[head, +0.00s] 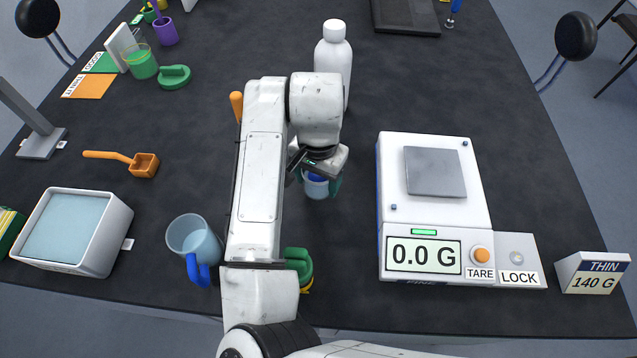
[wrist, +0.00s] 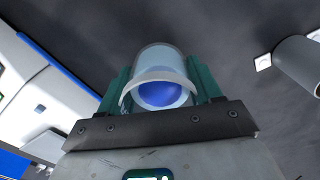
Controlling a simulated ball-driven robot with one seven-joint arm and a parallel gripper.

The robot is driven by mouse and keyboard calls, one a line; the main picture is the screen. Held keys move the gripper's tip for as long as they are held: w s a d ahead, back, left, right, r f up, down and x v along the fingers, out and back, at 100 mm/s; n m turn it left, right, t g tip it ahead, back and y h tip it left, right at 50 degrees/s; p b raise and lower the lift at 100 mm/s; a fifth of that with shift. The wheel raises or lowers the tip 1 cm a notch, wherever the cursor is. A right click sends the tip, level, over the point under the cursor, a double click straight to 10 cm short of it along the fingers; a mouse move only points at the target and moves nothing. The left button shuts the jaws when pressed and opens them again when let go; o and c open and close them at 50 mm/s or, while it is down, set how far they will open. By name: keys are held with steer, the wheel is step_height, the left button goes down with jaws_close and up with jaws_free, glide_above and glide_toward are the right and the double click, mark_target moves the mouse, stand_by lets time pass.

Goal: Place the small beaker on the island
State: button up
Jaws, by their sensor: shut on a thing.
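A small clear beaker (head: 316,190) with something blue in it is between the fingers of my gripper (head: 320,182). In the wrist view, the green fingers of my gripper (wrist: 160,88) are shut on both sides of the beaker (wrist: 156,60), and the blue shows at its bottom. The dark island top (head: 350,260) spreads beneath. I cannot tell whether the beaker touches it. My wrist hides part of the beaker in the head view.
A scale (head: 435,210) reading 0.0 G stands right of my gripper. A white bottle (head: 333,60) stands behind it. A clear jug (head: 193,240) with a blue handle is at the front left. Bare surface lies between my gripper and the scale.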

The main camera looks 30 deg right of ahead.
mark_target(319, 187)
steer(key=shift+s+f, duration=0.1)
steer(key=shift+f, duration=1.2)
steer(key=shift+f, duration=0.2)
steer(key=o, duration=1.1)
step_height(319, 187, up, 12)
steer(key=shift+r, duration=0.2)
